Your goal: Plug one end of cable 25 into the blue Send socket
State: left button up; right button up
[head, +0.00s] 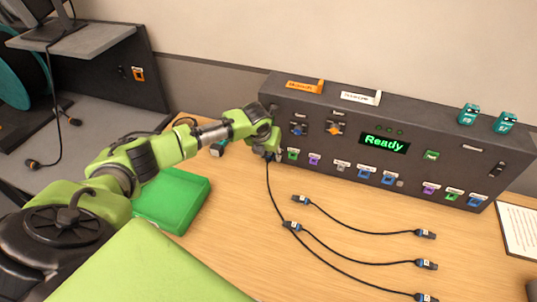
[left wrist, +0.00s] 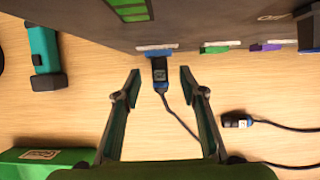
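My left gripper (head: 268,152) is at the lower left of the dark panel (head: 420,116). In the left wrist view the two fingers of my left gripper (left wrist: 158,80) are apart, with a gap on each side of a black plug with a blue band (left wrist: 160,74). The plug's tip meets the panel edge at a blue-marked socket (left wrist: 155,49) and looks seated in it; depth is hard to tell. Its cable (head: 282,207) runs down to a free plug (head: 426,298) at the front. The cable number is too small to read. My right gripper is not in view.
Two more cables lie on the table, one upper (head: 370,227) and one lower (head: 350,255). Green (left wrist: 215,48) and purple (left wrist: 265,46) sockets lie right of the plug. A teal tool (left wrist: 45,62) and a green box (head: 175,200) are left.

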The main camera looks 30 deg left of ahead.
pick_arm(q)
jog(key=shift+s, duration=0.1)
jog(key=v, duration=1.2)
jog(key=shift+f, duration=0.1)
